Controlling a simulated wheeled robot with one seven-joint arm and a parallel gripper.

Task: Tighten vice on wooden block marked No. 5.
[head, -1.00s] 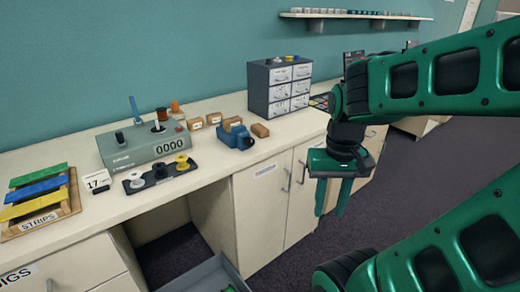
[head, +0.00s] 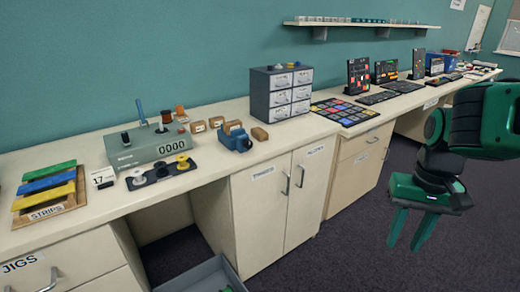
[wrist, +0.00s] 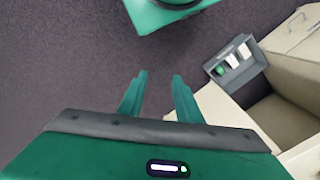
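A blue vice (head: 236,140) stands near the front edge of the counter, with a wooden block (head: 232,126) at its jaws. More small wooden blocks lie around it: one to the right (head: 260,134) and two behind to the left, such as this one (head: 198,127). No number is readable on any block. My gripper (head: 408,228) hangs over the floor to the right of the counter, well away from the vice. Its two fingers are apart with nothing between them, as the wrist view also shows (wrist: 158,85).
A counter device reading 0000 (head: 155,148), spools, coloured strips (head: 46,188) and a drawer cabinet (head: 281,92) stand on the counter (head: 215,163). The dark carpet (head: 345,250) around my gripper is clear.

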